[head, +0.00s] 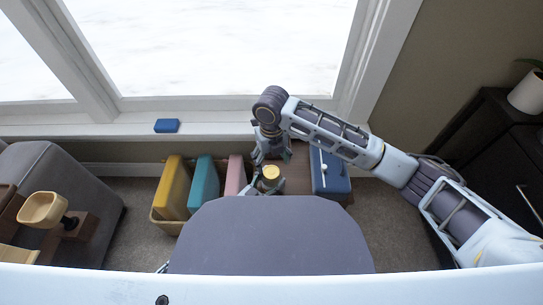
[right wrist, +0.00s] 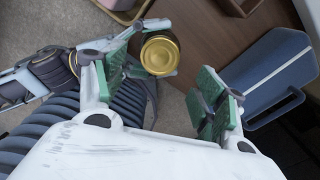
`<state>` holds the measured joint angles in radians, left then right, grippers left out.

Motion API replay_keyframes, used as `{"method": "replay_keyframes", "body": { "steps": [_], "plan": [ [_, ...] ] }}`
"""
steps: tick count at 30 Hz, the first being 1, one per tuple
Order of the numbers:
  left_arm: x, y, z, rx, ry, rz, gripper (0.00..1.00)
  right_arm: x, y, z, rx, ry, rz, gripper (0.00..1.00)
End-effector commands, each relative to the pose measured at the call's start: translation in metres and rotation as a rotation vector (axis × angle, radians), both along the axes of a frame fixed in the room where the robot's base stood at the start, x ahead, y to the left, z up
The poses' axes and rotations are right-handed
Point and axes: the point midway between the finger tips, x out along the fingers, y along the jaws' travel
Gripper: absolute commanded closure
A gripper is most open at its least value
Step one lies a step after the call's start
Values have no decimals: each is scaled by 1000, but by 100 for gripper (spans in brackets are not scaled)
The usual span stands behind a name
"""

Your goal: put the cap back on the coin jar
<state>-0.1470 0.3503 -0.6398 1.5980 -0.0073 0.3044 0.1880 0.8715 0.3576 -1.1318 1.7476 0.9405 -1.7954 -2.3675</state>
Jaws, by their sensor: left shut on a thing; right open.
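The coin jar (head: 268,184) is small and pale in the head view, at the near left edge of the brown wooden top. The round gold cap (head: 270,172) shows at the jar's top; whether it is seated or only resting there I cannot tell. In the right wrist view the cap (right wrist: 160,54) is a gold disc beside the left-hand green finger. My right gripper (right wrist: 165,88) is open, its fingers apart with the cap off-centre between them. My left gripper (head: 254,189) is shut on the jar from the left, mostly hidden behind my grey body.
A blue box (head: 167,126) lies on the windowsill. A grey sofa (head: 80,170) is far left, a dark cabinet (head: 490,150) right.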

Motion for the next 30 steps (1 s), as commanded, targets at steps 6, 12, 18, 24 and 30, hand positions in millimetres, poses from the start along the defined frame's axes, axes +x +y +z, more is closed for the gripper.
{"method": "replay_keyframes", "body": {
  "steps": [6, 12, 18, 24, 30],
  "plan": [
    [0, 0, -1, 1, 2, 0, 100, -1, 0, -26, -1, 3, -2, 29],
    [0, 0, -1, 1, 2, 0, 100, 0, 0, -47, -1, 2, -1, 29],
    [0, 0, -1, 2, 1, 0, 100, 0, 0, -59, -1, 2, -1, 29],
    [0, 0, -1, 1, 2, 0, 100, 0, 0, -61, 0, 1, -1, 29],
    [0, 0, -1, 1, 2, 0, 100, 0, 0, -61, 0, 1, -1, 34]
  ]
}}
